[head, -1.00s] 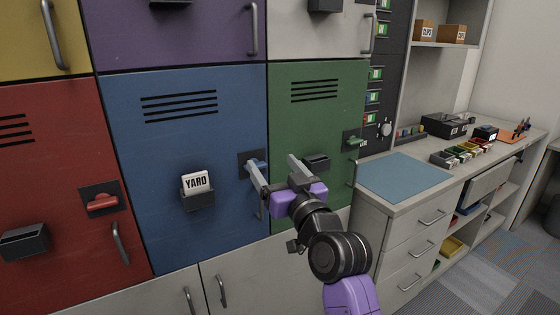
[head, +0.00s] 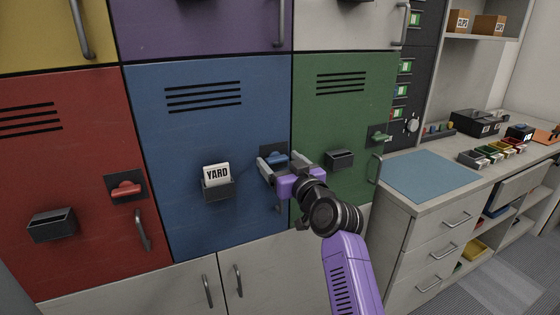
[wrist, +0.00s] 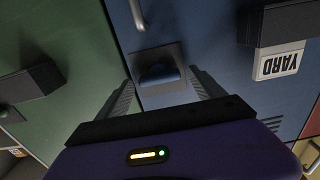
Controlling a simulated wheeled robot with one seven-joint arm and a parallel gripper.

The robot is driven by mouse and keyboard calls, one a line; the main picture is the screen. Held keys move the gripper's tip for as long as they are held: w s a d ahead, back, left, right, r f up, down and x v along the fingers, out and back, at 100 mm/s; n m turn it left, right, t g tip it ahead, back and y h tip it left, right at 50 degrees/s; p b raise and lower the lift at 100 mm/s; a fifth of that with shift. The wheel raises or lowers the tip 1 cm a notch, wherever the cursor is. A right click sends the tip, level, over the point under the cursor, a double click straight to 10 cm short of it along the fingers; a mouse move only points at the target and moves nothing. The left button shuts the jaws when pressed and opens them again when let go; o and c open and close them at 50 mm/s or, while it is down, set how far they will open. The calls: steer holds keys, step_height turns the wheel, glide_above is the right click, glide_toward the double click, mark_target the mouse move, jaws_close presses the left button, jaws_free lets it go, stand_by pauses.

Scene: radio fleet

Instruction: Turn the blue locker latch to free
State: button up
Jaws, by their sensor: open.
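The blue locker (head: 205,130) has a blue latch (head: 275,158) on a dark plate near its right edge. The latch lies roughly level. In the wrist view the latch (wrist: 159,75) sits ahead of my gripper, between the lines of the two fingers. My gripper (head: 283,164) is open in front of the latch, one finger to each side of it. I see no finger touching the latch, though the head view partly hides its lower side behind the gripper.
A black holder with a YARD card (head: 217,175) is left of the latch. The green locker (head: 340,110) with a black holder (head: 340,160) is to the right. The blue locker's handle (wrist: 137,14) is close by. A counter with a blue mat (head: 428,175) stands further right.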

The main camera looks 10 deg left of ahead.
steer(key=shift+w+a, duration=0.1)
steer(key=c, duration=1.4)
steer(key=shift+o, duration=0.2)
